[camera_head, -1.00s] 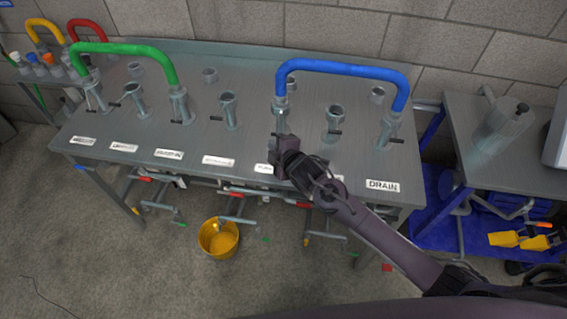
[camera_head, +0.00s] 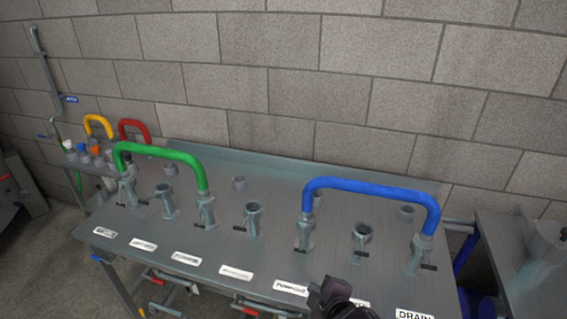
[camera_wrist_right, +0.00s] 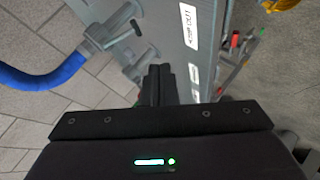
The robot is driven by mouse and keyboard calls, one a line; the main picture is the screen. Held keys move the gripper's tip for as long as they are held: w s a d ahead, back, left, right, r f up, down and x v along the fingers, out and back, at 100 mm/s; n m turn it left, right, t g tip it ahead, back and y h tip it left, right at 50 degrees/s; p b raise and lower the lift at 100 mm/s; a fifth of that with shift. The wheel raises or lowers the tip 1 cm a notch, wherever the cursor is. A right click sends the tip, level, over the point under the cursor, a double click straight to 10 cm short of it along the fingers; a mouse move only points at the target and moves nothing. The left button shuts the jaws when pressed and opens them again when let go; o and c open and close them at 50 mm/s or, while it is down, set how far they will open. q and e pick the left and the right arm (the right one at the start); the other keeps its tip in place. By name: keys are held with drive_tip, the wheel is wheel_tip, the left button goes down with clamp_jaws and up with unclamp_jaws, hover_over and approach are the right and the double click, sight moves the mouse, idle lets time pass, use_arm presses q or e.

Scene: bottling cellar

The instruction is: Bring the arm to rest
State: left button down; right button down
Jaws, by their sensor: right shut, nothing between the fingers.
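My right gripper (camera_head: 340,300) shows at the bottom of the head view, in front of the steel panel's (camera_head: 270,236) front edge. In the right wrist view its fingers (camera_wrist_right: 158,84) are together with nothing between them. The blue bend (camera_head: 372,187) links two ports at the right of the panel. It also shows at the left of the right wrist view (camera_wrist_right: 45,78), apart from the fingers. The green bend (camera_head: 160,152) links two ports at the left of the panel. My left gripper is not in view.
Open ports (camera_head: 252,215) stand upright between the bends. Yellow (camera_head: 98,121) and red (camera_head: 134,126) bends are at the back left. A steel side table (camera_head: 520,255) is at right. A block wall (camera_head: 300,80) closes the back. Valve handles hang under the panel.

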drive_tip(key=s+d+r+m+g+h, duration=0.1)
drive_tip(key=s+d+m+g+h, duration=0.15)
drive_tip(key=s+d+m, duration=0.5)
drive_tip(key=s+d+r+m+g+h, duration=0.1)
drive_tip(key=s+d+m+g, duration=0.3)
drive_tip(key=s, duration=0.6)
wheel_tip(320, 180, down, 30)
drive_tip(key=s+m+g, duration=0.1)
drive_tip(key=s+g, duration=0.1)
drive_tip(key=s+d+f+g, duration=0.1)
drive_tip(key=s+d+f, duration=0.2)
drive_tip(key=s+f, duration=1.5)
drive_tip(key=shift+s+f, duration=0.25)
drive_tip(key=shift+s, duration=0.65)
